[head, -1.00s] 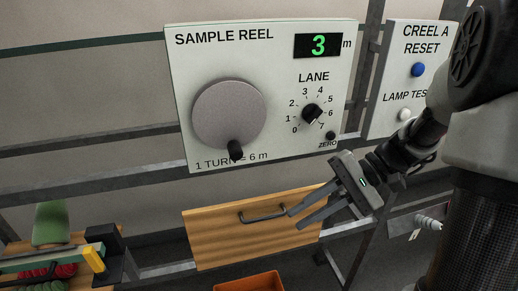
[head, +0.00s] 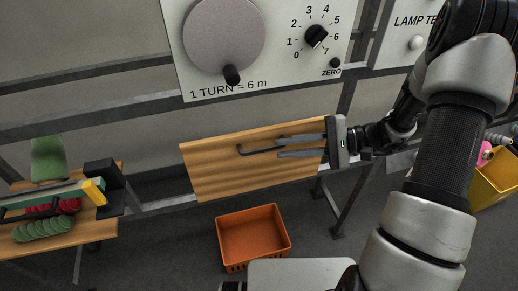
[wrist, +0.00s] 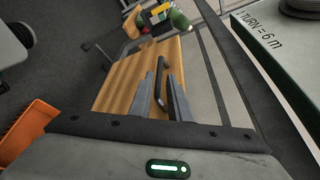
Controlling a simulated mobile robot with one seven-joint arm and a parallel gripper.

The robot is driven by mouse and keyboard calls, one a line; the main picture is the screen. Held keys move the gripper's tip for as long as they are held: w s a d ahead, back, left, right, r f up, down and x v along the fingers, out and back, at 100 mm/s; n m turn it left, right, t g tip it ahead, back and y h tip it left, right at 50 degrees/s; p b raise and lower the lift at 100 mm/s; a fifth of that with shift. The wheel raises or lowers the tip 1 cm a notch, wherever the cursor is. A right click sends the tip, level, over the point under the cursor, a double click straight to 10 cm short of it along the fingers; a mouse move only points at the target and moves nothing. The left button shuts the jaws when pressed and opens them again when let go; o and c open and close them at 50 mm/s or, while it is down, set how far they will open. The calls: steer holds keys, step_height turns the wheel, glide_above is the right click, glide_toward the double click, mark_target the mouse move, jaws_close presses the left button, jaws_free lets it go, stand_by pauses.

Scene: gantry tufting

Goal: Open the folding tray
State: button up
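The folding tray (head: 222,180) is a wooden board hanging near upright below the sample reel panel. It carries a dark bar handle (head: 250,151), which also shows in the wrist view (wrist: 160,68). My gripper (head: 279,148) reaches in from the right, its two fingers pointing left along the front of the board. The fingers are apart, and their tips are at the right end of the handle. In the wrist view my gripper (wrist: 161,82) has the handle's near end lying between its fingertips. I cannot tell whether either finger touches it.
The sample reel panel (head: 195,70) with its crank and lane knob stands above the board. An orange bin (head: 253,238) sits on the floor below. A wooden shelf (head: 85,232) with red and green yarn is at left. A yellow bin (head: 494,187) is at right.

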mark_target(265, 151)
steer(key=x, duration=0.8)
steer(key=shift+c, duration=0.4)
jaws_close()
